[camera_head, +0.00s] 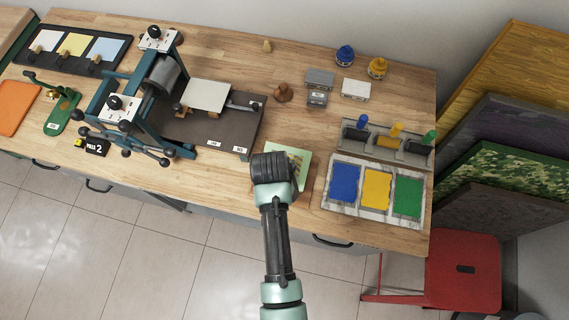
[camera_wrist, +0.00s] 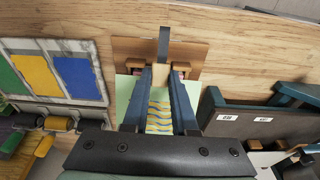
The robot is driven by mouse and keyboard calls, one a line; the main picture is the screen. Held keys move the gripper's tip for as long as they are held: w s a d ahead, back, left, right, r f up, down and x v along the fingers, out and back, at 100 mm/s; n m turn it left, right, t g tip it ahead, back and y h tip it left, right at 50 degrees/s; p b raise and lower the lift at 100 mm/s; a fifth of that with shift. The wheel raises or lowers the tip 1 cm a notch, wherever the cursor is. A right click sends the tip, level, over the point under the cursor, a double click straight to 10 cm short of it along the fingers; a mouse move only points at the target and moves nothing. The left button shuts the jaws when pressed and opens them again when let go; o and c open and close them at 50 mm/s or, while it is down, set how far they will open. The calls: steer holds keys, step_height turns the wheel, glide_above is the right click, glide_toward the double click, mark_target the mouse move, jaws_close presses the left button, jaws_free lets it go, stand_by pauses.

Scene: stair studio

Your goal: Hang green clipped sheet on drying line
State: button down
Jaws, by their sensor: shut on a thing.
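The green sheet (camera_head: 300,158) lies at the front edge of the wooden bench, partly hidden behind my arm. In the wrist view the green sheet (camera_wrist: 123,92) shows on both sides of my fingers, with a wavy blue and yellow print between them. My gripper (camera_wrist: 161,76) is shut on the wooden clip (camera_wrist: 160,77) at the sheet's edge. A brown board (camera_wrist: 128,48) with a dark upright strip lies just beyond the clip. In the head view my gripper's fingertips are hidden behind my wrist. I see no drying line in either view.
The press (camera_head: 165,75) and its dark bed (camera_head: 232,135) stand left of the sheet. An ink tray (camera_head: 325,190) with blue, yellow and green pads is at right. A dark board (camera_head: 63,66) with several clipped sheets is at back left. A red stool (camera_head: 462,268) stands front right.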

steer(key=shift+r+p, duration=1.2)
steer(key=shift+r, duration=0.35)
steer(key=s+a+r+p, duration=0.2)
steer(key=s+a+p, duration=0.1)
steer(key=s+p, duration=0.4)
steer(key=s, duration=0.2)
steer(key=shift+s+r, duration=0.3)
steer(key=shift+r, duration=0.1)
steer(key=shift+f, duration=0.1)
